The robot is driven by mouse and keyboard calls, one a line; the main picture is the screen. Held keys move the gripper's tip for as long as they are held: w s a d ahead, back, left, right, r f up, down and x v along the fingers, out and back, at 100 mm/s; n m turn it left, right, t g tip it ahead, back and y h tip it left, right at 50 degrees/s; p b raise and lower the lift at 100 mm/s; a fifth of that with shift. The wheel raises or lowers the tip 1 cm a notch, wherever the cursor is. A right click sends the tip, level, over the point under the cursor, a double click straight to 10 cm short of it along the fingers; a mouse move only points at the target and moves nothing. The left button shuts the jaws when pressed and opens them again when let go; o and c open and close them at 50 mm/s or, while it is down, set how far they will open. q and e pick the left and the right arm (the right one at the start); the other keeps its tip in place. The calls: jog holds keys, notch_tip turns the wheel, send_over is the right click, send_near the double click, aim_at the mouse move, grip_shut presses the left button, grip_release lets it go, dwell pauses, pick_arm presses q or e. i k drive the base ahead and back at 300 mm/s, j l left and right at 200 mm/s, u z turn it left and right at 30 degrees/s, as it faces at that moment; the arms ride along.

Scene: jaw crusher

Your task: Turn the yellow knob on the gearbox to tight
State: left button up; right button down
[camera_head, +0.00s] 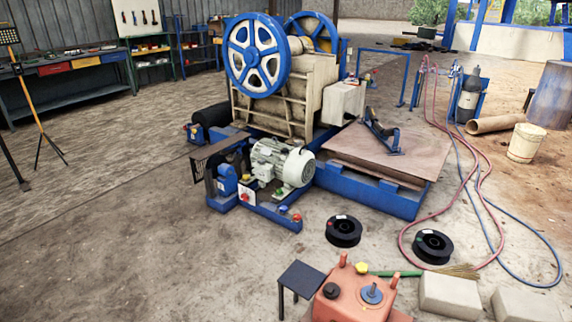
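An orange-red gearbox (349,301) stands at the bottom middle of the head view, its lower part cut off by the picture edge. A yellow knob (362,268) shows at its back edge. Its turn position is too small to read. Neither of my grippers shows in this view, and nothing is seen touching the knob.
A small dark stand (301,276) is at the gearbox's left. A broom (455,271) and pale blocks (449,294) lie to its right. Black reels (343,231) and hoses (481,190) are behind. The jaw crusher (285,90) stands farther back.

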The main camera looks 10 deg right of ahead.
aim_at(362, 267)
jog(key=z, duration=1.05)
